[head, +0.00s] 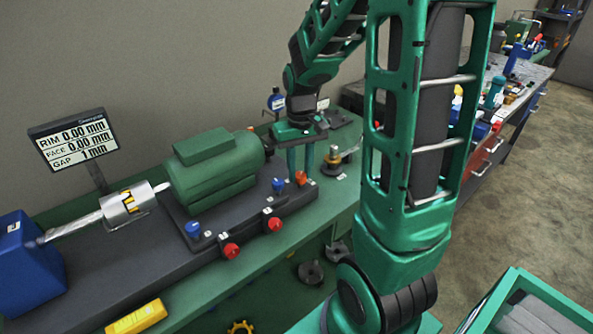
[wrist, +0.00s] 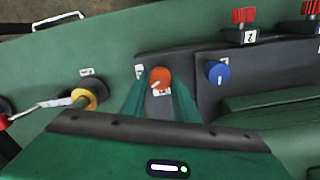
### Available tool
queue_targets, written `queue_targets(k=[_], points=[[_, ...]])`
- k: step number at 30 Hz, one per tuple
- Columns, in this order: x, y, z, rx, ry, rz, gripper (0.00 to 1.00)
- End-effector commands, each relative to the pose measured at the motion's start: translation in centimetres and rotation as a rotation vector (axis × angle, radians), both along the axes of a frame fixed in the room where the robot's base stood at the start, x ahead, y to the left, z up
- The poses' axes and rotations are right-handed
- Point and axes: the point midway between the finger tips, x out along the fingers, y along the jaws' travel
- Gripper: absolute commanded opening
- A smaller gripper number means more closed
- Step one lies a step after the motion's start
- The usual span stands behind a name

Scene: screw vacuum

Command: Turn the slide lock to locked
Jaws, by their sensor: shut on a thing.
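An orange knob (wrist: 160,76) stands at the end of the dark slide base and carries a pale pointer line. It appears to be the slide lock, but its small label cannot be read. It also shows in the head view (head: 301,177) at the right end of the base. My gripper (wrist: 162,92) reaches down over the knob, with a green finger on each side of it. In the head view my gripper (head: 300,170) points down at the knob and is shut on it. The fingers hide part of the knob's sides.
Blue knobs (head: 278,185) and red knobs (head: 274,224) sit along the base near the green motor (head: 218,165). A brass-coloured fitting (head: 333,156) stands close right of my gripper. A display (head: 72,140) reads rim 0.00, face 0.00, gap 1 mm.

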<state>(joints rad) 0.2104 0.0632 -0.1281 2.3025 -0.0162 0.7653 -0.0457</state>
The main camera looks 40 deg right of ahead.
Motion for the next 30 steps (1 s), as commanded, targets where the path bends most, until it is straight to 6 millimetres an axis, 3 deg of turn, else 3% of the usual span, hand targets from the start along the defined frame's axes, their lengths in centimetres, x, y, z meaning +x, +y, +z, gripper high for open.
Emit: queue_targets(k=[15,30], points=[[0.21,0.00,0.14,-0.001,-0.006,-0.382,0.05],[0.24,0.05,0.15,0.001,-0.007,-0.483,0.05]])
